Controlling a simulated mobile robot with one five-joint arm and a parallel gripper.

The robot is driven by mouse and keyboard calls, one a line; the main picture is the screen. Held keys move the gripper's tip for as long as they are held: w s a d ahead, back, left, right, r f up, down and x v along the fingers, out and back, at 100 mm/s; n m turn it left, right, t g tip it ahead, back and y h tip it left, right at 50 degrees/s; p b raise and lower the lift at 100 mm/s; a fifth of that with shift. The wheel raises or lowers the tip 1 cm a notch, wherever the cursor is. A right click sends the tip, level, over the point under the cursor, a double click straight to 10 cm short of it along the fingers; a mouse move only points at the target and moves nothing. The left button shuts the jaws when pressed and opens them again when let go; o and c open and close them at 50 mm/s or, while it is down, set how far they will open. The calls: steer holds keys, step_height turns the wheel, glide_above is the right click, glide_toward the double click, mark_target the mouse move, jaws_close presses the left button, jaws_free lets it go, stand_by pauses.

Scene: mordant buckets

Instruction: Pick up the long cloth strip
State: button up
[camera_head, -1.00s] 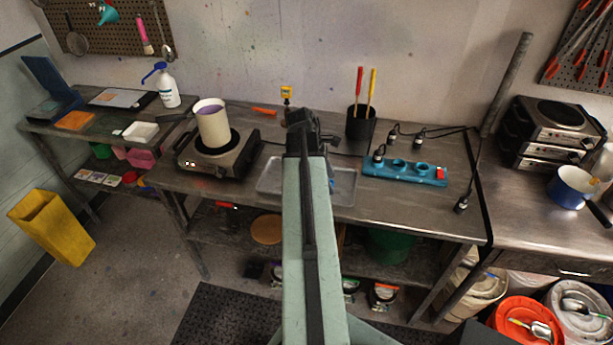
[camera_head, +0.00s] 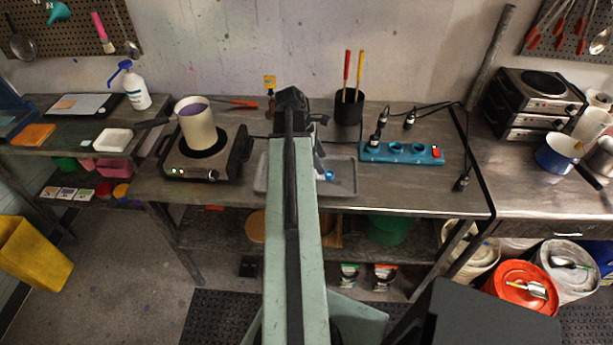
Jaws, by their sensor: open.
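I cannot make out a long cloth strip for certain. A grey tray (camera_head: 345,182) lies on the middle of the metal bench, and my arm crosses in front of it and hides its centre. A small pale and blue item (camera_head: 326,174) shows at the arm's right edge over the tray; I cannot tell what it is. My gripper (camera_head: 292,102), dark and seen from behind, is at the far end of the arm, beyond the tray towards the wall. It is open, but its fingertips are hard to see. No held thing shows.
A hotplate (camera_head: 176,164) with a cream pot (camera_head: 197,130) stands left of the tray. A black holder (camera_head: 348,112) with red and yellow handles stands behind it. A blue power strip (camera_head: 402,154) with plugs and cables lies right. The bench's front right is clear.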

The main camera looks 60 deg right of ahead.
mark_target(328, 173)
steer(key=b+x, duration=0.1)
steer(key=x, duration=0.1)
steer(key=b+x, duration=0.4)
steer(key=shift+w+d+f, duration=0.1)
steer(key=shift+d+f, duration=0.15)
steer(key=shift+d, duration=0.1)
steer(key=shift+r, duration=0.2)
jaws_close()
